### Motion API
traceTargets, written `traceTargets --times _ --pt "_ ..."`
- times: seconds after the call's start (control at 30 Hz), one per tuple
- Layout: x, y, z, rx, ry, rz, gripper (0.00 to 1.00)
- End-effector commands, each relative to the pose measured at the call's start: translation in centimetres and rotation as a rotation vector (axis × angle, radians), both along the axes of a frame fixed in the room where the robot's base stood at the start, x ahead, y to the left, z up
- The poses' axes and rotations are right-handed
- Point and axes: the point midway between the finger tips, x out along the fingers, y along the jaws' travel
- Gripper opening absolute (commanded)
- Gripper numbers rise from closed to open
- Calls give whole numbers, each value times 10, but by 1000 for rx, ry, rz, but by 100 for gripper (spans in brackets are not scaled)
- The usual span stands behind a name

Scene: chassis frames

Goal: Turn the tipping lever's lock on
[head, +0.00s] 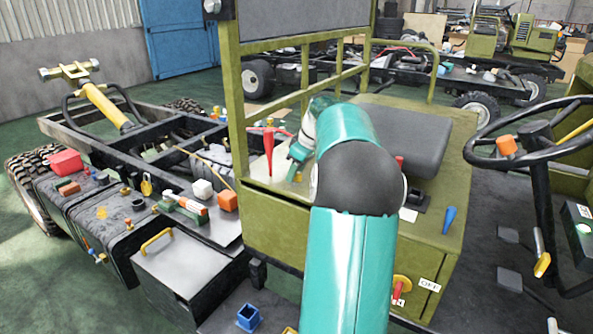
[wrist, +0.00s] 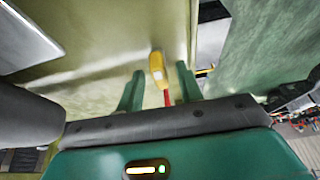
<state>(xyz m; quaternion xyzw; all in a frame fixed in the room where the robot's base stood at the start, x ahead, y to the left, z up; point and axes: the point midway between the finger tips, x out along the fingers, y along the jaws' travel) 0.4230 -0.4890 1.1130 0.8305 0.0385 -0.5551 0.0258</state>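In the wrist view, a small yellow piece with a pale patch (wrist: 157,66) and a red stem (wrist: 167,98) show between and just beyond the fingers of my gripper (wrist: 157,88). The two green fingers stand apart, with a gap on either side of the red stem; I see no grip on it. In the head view, my gripper (head: 299,157) is low beside the seat, just right of a upright red lever (head: 268,152). My arm hides much of the panel there. I cannot tell for sure which piece is the tipping lever's lock.
A dark seat (head: 400,138) and green seat box (head: 432,240) stand to the right. The box carries a blue lever (head: 449,219) and a red-yellow knob (head: 402,285) near ON and OFF labels. A green frame (head: 236,100) rises close left of my gripper. A steering wheel (head: 480,135) is far right.

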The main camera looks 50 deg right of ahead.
Motion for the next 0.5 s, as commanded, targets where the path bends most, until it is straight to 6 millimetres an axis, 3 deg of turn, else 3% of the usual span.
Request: traceTargets --times 0.07,0.23,0.5 --pt "0 0 0 0 0 0 34" --pt "0 0 0 0 0 0 1" --pt "0 0 1 -1 0 -9 0"
